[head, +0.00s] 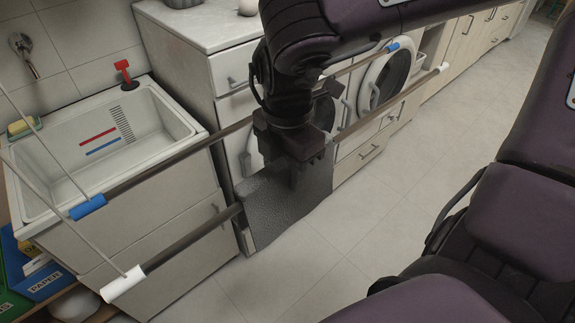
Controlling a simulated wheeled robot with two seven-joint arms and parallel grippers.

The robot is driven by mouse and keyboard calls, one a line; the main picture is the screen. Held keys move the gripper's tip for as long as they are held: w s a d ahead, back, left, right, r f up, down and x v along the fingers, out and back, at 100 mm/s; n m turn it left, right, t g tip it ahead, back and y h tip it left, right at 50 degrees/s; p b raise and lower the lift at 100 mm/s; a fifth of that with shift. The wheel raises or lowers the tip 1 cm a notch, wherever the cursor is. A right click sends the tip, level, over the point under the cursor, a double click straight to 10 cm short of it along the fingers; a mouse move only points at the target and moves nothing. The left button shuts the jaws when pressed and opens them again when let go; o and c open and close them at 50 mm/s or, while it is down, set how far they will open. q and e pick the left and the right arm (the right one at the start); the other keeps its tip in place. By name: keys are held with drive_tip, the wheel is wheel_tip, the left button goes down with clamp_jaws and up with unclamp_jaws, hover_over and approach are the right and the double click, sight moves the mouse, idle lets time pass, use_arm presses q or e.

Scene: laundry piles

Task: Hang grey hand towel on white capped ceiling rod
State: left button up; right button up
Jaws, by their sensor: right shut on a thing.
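The grey hand towel (277,206) hangs below my right gripper (294,172), which is shut on its upper part. The white-capped rod (192,239) slants from its lower left cap (123,283) to its upper right cap (443,68). The towel and gripper hide the rod's middle stretch. The towel crosses the rod's line in the picture, and a narrow paler strip shows at its lower left edge. I cannot tell whether the towel lies over the rod or only in front of it. My left gripper is not in view.
A parallel blue-capped rod (165,172) runs on the sink side, passing behind my right arm. Thin wires rise from the rods' left ends. Beyond are a white sink (180,122), drawers, and a front-loading washer (386,80). The tiled floor (340,235) below right is clear.

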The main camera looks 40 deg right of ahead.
drive_tip(key=o, duration=1.1)
wheel_tip(320, 180, up, 8)
drive_tip(key=shift+f+b, duration=0.1)
drive_tip(key=shift+b, duration=0.2)
